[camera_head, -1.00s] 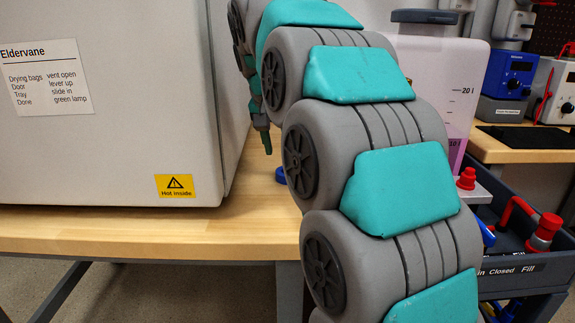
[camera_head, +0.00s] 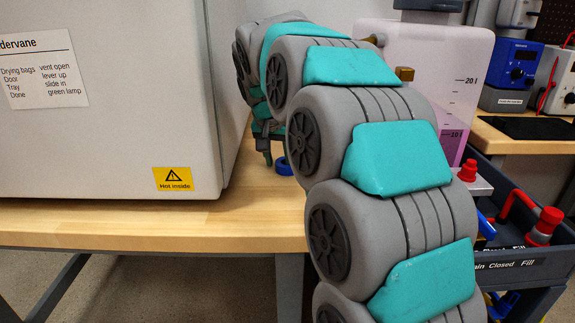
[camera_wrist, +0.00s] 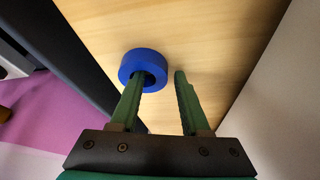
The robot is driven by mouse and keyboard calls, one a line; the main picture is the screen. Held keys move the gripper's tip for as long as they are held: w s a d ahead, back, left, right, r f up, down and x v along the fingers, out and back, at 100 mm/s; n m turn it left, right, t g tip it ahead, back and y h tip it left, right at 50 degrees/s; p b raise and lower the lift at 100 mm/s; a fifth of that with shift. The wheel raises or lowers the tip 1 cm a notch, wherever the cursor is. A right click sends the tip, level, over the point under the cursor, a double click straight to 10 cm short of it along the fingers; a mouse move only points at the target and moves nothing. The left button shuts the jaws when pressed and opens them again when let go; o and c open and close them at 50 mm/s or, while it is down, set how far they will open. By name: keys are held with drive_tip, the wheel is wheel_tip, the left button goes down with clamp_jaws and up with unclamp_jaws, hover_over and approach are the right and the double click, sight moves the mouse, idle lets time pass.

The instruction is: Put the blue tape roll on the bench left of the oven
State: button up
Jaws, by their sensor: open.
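The blue tape roll (camera_head: 284,167) lies on the wooden bench (camera_head: 262,215), right of the oven (camera_head: 110,130), partly hidden by my arm in the head view. The wrist view shows the roll (camera_wrist: 133,56) lying flat, hole up. My gripper (camera_wrist: 160,74) is open with nothing clamped. Its left green finger overlaps the roll's hole; the right finger is outside the rim, on the oven side. I cannot tell how deep the left fingertip reaches. In the head view my gripper (camera_head: 270,158) is low over the bench beside the roll. The bench left of the oven is out of view.
The oven wall (camera_wrist: 285,90) stands close to my gripper's right in the wrist view. A tank with pink liquid (camera_head: 455,85) stands right of my arm. A dark cart (camera_head: 520,275) with red-capped fittings is at the right. Bare bench lies around the roll.

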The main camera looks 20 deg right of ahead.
drive_tip(key=shift+c, duration=0.3)
clamp_jaws()
idle(0.3)
